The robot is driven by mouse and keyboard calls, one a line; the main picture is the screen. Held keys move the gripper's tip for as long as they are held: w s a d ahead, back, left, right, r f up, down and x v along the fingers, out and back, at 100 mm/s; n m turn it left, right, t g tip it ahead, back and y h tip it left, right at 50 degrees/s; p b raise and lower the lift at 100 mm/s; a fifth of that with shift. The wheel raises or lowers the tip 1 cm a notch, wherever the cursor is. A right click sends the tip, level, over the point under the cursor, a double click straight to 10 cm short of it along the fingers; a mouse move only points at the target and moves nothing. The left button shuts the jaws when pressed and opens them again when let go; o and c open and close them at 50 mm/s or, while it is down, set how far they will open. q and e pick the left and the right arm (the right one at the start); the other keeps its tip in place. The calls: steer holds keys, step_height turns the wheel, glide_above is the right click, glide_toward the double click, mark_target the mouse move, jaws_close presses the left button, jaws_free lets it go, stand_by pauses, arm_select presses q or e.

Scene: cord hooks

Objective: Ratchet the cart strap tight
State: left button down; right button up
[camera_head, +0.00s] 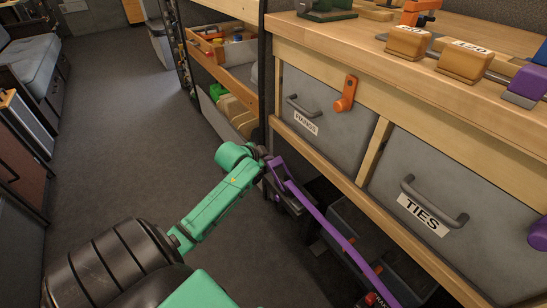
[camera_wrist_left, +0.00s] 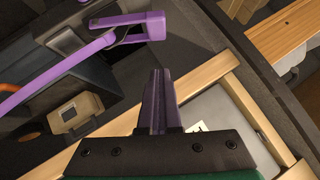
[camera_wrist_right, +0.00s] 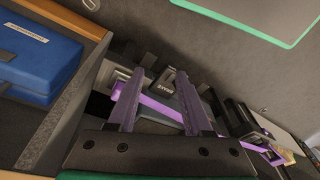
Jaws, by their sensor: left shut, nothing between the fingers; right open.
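A purple strap (camera_head: 335,232) runs from a purple end piece beside my left gripper (camera_head: 264,160), down across a dark cart with grey bins (camera_head: 352,228) under the bench. In the left wrist view the strap (camera_wrist_left: 55,85) leads to a purple squared frame (camera_wrist_left: 128,27). My left gripper's fingers (camera_wrist_left: 158,88) are shut and empty, below that frame in the picture and apart from it there. My right gripper (camera_wrist_right: 160,108) is open; the strap (camera_wrist_right: 150,102) shows between and beyond its fingers.
A blue case (camera_wrist_right: 40,60) lies left in the right wrist view. Open floor (camera_head: 110,110) lies left.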

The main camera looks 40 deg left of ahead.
mark_target(278, 160)
arm_select(q)
steer(key=w+f+b, duration=0.1)
steer(key=w+f, duration=0.1)
steer(key=w+a+f+b, duration=0.1)
steer(key=w+f+b, duration=0.1)
steer(key=f, duration=0.1)
steer(key=w+a+f+b, duration=0.1)
steer(key=w+f, duration=0.1)
steer(key=shift+a+f, duration=0.1)
steer(key=shift+f, duration=0.25)
steer(key=shift+a+f+b, duration=0.2)
steer(key=shift+f+b, duration=0.05)
steer(key=shift+b, duration=0.1)
arm_select(e)
steer(key=w+a+f+t+y, duration=0.2)
steer(key=w+a+f+t, duration=0.1)
steer(key=a, duration=0.2)
steer(key=w+a+f+t+y, duration=0.2)
steer(key=w+a+f+t, duration=0.1)
steer(key=a, duration=0.3)
steer(key=shift+a+f+n+y, duration=0.15)
steer(key=shift+f+n+y, duration=0.15)
steer(key=shift+f, duration=0.2)
